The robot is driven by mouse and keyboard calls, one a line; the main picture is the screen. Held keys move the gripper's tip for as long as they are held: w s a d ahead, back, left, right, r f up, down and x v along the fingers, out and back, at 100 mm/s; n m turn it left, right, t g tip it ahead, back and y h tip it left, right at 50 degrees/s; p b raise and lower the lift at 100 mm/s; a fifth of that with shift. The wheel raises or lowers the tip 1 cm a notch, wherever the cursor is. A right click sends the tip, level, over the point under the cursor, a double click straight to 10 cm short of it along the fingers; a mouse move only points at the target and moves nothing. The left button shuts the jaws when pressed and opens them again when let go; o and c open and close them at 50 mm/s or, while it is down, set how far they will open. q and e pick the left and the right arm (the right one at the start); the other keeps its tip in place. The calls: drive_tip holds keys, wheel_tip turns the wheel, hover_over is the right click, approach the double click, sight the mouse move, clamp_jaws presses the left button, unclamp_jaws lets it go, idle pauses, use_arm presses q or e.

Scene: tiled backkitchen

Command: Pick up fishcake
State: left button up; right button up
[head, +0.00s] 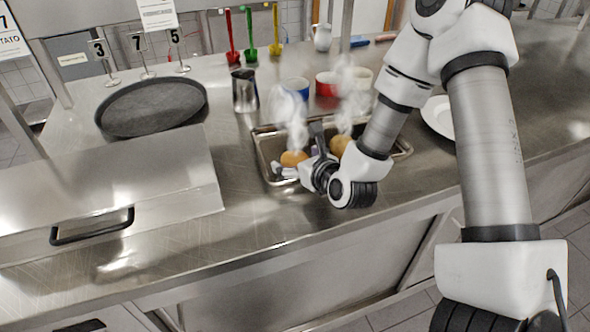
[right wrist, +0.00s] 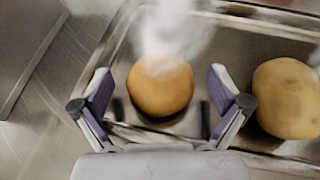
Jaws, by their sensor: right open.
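The fishcake (head: 293,158) is a round orange-brown piece in a shallow metal tray (head: 262,146); steam rises from it. In the right wrist view the fishcake (right wrist: 160,92) lies between the two finger pads, with a gap on either side. My right gripper (head: 302,154) is open over the tray, its fingers straddling the fishcake; it also shows in the right wrist view (right wrist: 161,84). Steam blurs the fishcake's upper edge. My left gripper is not in view.
A potato-like piece (right wrist: 288,98) lies right of the fishcake in the tray, close to one finger; it steams too (head: 340,146). A dark round tray (head: 152,106) lies left.

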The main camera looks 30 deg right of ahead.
drive_tip(key=shift+w+f, duration=0.15)
drive_tip(key=shift+w, duration=0.4)
drive_tip(key=shift+s+d, duration=0.1)
drive_tip(key=shift+s, duration=0.1)
drive_tip(key=c, duration=1.3)
